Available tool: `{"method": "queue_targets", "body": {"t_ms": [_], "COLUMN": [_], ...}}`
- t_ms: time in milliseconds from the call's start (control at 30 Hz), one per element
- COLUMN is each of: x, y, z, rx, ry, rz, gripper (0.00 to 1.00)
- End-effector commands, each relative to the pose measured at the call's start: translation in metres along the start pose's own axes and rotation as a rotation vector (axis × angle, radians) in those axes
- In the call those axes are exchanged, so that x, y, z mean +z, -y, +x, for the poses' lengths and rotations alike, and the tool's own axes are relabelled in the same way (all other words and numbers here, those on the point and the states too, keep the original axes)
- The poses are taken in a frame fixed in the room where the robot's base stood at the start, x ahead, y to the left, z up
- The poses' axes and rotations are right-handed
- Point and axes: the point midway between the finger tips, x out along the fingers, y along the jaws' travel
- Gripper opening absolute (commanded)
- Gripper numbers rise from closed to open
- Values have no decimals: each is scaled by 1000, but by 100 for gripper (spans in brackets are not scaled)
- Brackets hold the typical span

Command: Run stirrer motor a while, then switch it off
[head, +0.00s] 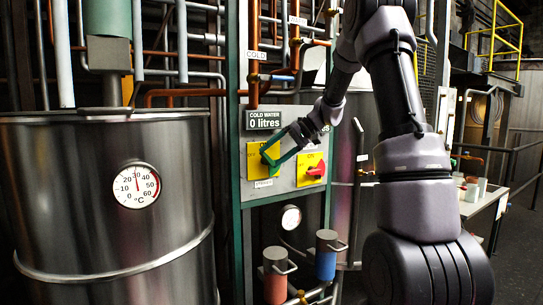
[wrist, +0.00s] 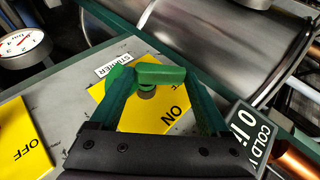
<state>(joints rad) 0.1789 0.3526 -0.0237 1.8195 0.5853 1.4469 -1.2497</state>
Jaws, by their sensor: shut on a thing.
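The stirrer switch is a green knob (wrist: 160,75) on a yellow plate (wrist: 150,112), beside a STIRRER label (wrist: 113,63). The word ON shows on the plate in the wrist view. The knob's handle lies crosswise there, and I cannot tell which setting it points to. My gripper (wrist: 157,82) has green fingers, one at each end of the handle, and is shut on it. In the head view my gripper (head: 268,158) reaches the left yellow plate (head: 256,165) from the right and hides much of the knob.
A second yellow plate with a red knob (head: 316,169) is close to the right. Above is a COLD WATER display (head: 264,120) reading 0 litres. A steel tank (head: 95,235) with a temperature dial (head: 136,185) stands left. Pipes surround the panel.

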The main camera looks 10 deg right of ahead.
Motion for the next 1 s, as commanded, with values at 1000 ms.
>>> {"method": "queue_targets", "body": {"t_ms": [1000], "x": [-2], "y": [-22], "z": [-6], "rx": [-668], "ry": [0], "rz": [280], "gripper": [24]}}
